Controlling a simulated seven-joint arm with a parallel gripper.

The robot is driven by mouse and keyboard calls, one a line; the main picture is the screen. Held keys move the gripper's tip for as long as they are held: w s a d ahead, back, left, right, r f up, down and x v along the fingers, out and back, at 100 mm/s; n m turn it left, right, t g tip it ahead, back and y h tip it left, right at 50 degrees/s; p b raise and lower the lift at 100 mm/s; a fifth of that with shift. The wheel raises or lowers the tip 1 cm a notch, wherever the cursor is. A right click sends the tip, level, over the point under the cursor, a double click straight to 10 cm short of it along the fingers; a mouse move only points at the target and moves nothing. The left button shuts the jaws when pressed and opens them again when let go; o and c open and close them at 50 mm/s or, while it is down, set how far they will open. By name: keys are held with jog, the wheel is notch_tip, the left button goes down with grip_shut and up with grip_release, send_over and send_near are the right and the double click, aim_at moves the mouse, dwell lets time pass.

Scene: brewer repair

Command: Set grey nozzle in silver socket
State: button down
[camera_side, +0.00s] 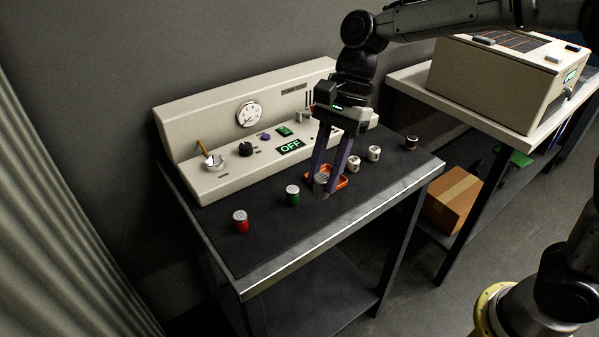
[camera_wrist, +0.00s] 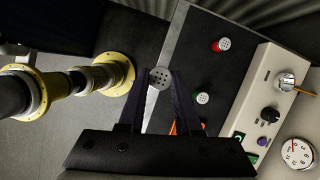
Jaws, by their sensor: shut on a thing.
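The grey nozzle (camera_side: 320,184) has a perforated top and is pinched between the purple fingers of my gripper (camera_side: 325,178), which point down. In the wrist view the nozzle (camera_wrist: 160,77) shows between the fingertips (camera_wrist: 160,84). It overlaps the orange tray (camera_side: 341,182) in the side view; I cannot tell whether it is clear of the surface. The silver socket (camera_side: 214,163) is on the left of the cream brewer panel, with a thin orange-brown stick at it. The socket also shows at the right of the wrist view (camera_wrist: 287,80).
A red nozzle (camera_side: 240,222) and a green nozzle (camera_side: 292,195) stand on the dark mat, left of my gripper. The brewer (camera_side: 250,118) has a gauge, knobs and an OFF display.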

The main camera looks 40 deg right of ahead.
jog(key=shift+s+d+r, duration=0.2)
jog(key=shift+s, duration=0.15)
jog(key=shift+w+r, duration=0.1)
jog(key=w+a+f+m+t, duration=0.1)
jog(key=w+a+m, duration=0.3)
jog(key=w, duration=1)
jog(key=w+a+f+m+t+h, duration=0.1)
jog(key=w+a+m+t, duration=0.2)
jog(key=w+m, duration=0.5)
jog(key=w+a, duration=0.1)
jog(key=w, duration=0.5)
jog(key=shift+w+a, duration=0.15)
jog(key=shift+a, duration=0.15)
jog(key=shift+f, duration=2.15)
jog(key=shift+f, duration=0.45)
jog(key=shift+f, duration=0.3)
jog(key=shift+f, duration=0.4)
